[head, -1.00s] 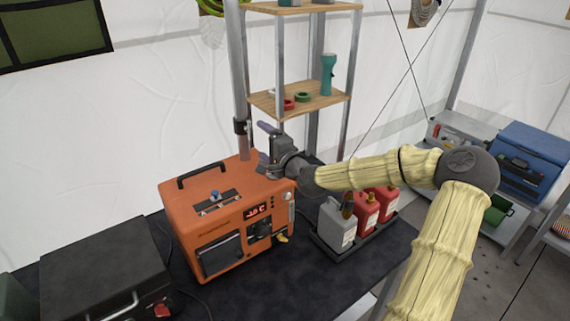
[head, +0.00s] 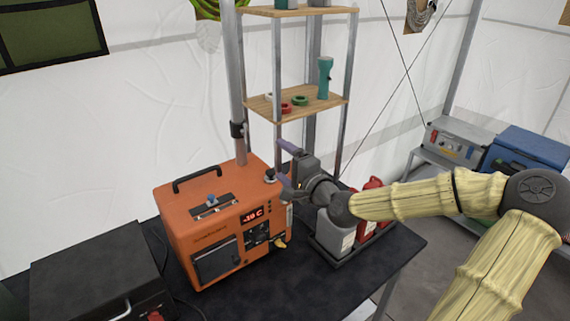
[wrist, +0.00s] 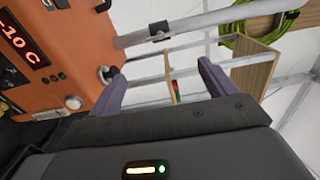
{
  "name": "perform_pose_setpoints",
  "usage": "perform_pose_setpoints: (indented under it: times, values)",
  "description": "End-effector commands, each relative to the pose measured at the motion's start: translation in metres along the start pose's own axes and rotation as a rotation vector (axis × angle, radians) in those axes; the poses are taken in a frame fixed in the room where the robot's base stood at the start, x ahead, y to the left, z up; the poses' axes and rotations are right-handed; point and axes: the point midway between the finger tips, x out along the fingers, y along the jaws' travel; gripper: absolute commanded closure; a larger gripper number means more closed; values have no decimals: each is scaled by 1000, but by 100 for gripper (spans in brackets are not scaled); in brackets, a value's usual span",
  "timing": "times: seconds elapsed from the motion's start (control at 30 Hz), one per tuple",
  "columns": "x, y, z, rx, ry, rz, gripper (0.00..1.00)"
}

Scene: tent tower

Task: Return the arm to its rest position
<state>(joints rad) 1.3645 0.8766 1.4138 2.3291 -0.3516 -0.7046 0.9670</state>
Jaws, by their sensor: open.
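My gripper (head: 286,168) is open and empty in the head view, beside the upper right edge of the orange box (head: 200,238) with the red display. My arm, in a pale yellow sleeve, reaches in from the right. In the wrist view, the two fingers of my gripper (wrist: 160,88) stand wide apart with nothing between them. The orange box (wrist: 62,45) shows at the upper left there, its display partly cut off. I cannot tell whether the left finger touches the box.
White and red containers (head: 334,235) stand in a tray under my forearm. A shelf rack (head: 300,105) with a teal flashlight (head: 325,77) rises behind. A black case (head: 95,275) sits at the left. The dark table (head: 265,292) is clear in front.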

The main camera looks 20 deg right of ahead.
Motion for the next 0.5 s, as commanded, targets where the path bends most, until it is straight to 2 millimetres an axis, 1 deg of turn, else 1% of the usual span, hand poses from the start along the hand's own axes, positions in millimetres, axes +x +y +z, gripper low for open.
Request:
perform_pose_setpoints:
  times: [0.17, 0.27, 0.37, 0.47, 0.5]
  values:
    - [0, 0, 0, 0, 1, 0, 16]
    - [1, 4, 3, -10, -6, 15, 16]
    - [5, 22, 16, -50, -37, 79, 16]
    - [8, 56, 39, -133, -96, 201, 16]
    - [8, 73, 50, -178, -126, 260, 16]
